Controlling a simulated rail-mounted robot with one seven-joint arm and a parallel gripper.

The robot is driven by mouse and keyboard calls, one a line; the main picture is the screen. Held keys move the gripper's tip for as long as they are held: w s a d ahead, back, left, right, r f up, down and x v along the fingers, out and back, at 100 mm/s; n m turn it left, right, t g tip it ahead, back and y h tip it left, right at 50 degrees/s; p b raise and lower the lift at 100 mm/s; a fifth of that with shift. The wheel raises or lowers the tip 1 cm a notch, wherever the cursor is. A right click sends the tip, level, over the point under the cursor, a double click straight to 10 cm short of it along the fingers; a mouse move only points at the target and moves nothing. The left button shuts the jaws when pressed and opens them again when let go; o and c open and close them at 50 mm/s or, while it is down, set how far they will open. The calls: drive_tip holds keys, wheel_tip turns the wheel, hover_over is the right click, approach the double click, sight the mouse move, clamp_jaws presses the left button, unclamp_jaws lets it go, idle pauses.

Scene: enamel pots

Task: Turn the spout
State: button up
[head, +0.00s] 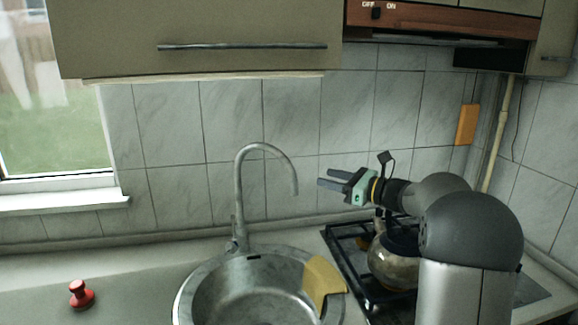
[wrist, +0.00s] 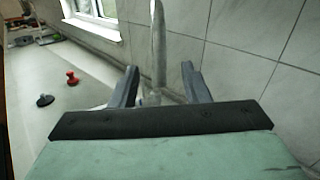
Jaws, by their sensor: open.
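The metal spout (head: 240,185) rises from the back of the sink and curves over to the right, its tip hanging over the basin. My gripper (head: 325,178) is open and empty, to the right of the spout tip and at about its height, with a gap between them in the head view. In the wrist view the spout (wrist: 158,45) stands upright ahead, seen between the two open fingers (wrist: 158,80). Its lower part and base are partly hidden or unclear there.
The round sink (head: 190,290) has a yellow cloth (head: 322,280) over its right rim. A kettle (head: 393,262) stands on the stove (head: 348,245) below my arm. A red knobbed object (head: 81,294) lies on the counter at left. The tiled wall (head: 290,110) is close behind.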

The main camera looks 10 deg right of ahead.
sight(290, 169)
drive_tip(key=p+x, duration=0.3)
drive_tip(key=x, duration=1.2)
drive_tip(key=shift+w+a+f+p, duration=0.1)
drive_tip(key=shift+w+a+p, duration=0.1)
drive_tip(key=shift+p, duration=0.2)
drive_tip(key=shift+d, duration=0.1)
clamp_jaws()
